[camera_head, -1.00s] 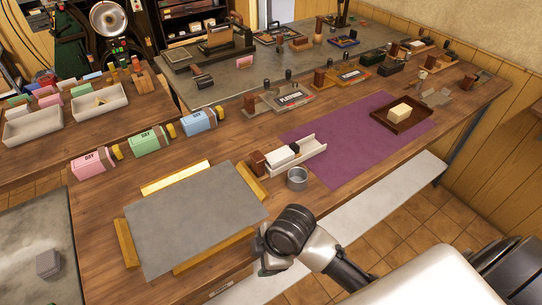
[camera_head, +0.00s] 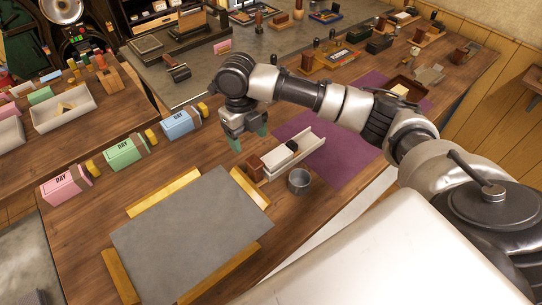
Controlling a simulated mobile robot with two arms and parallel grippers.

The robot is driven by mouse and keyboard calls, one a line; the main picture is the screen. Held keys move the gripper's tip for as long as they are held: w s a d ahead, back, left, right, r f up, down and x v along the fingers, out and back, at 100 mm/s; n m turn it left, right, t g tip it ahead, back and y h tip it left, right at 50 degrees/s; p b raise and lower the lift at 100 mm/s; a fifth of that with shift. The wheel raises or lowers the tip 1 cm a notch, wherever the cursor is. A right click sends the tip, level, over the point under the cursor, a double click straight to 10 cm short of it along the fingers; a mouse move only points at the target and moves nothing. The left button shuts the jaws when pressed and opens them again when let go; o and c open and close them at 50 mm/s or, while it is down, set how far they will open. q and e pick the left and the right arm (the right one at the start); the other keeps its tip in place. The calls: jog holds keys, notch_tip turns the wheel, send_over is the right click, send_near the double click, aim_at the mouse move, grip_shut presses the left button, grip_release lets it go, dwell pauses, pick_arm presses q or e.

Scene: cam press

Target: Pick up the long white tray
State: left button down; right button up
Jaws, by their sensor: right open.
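The long white tray (camera_head: 310,141) lies on the wooden bench, its right end over the purple mat (camera_head: 338,165). A white block (camera_head: 277,158) and a small black piece (camera_head: 292,146) sit in it. A brown block (camera_head: 254,168) stands at its left end. My right gripper (camera_head: 248,141) is open and points down. In the picture it is just beyond and left of the tray, apart from it, with nothing between its fingers. My left gripper is not in view.
A grey metal cup (camera_head: 299,181) stands close to the tray's near side. A grey board (camera_head: 190,232) with yellow wooden bars lies at the front left. Pink, green and blue (camera_head: 179,124) boxes line the left. My right forearm hides part of the bench behind the mat.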

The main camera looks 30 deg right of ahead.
aim_at(254, 161)
jog(key=f, duration=0.3)
jog(key=shift+s+f+p, duration=0.3)
jog(key=shift+s+f, duration=0.1)
jog(key=f, duration=0.1)
jog(key=f+p, duration=0.1)
jog(key=f, duration=0.1)
jog(key=f+p, duration=0.1)
jog(key=f, duration=0.1)
jog(key=shift+s+d+f, duration=0.25)
jog(key=shift+s, duration=0.1)
jog(key=shift+f, duration=0.2)
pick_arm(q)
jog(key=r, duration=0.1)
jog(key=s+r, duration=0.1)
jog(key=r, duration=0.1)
pick_arm(e)
jog(key=shift+w, duration=0.1)
grip_shut()
